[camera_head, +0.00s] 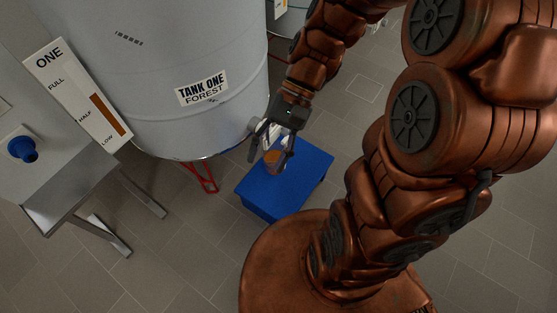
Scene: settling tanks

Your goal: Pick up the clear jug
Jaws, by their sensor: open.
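The clear jug (273,157) stands on a blue stand (262,203) beside the large grey tank. Something orange-brown shows inside the jug. My gripper (270,158) comes down from above with its dark fingers apart, one on each side of the jug in this view. I cannot tell whether the fingers touch it. The gripper and its fingers hide part of the jug.
The grey tank (190,55), labelled "TANK ONE FOREST", rises close behind and left of the stand. A level gauge (85,95) marked "ONE" and a blue knob (22,149) are at the left. Tiled floor (150,240) lies open in front.

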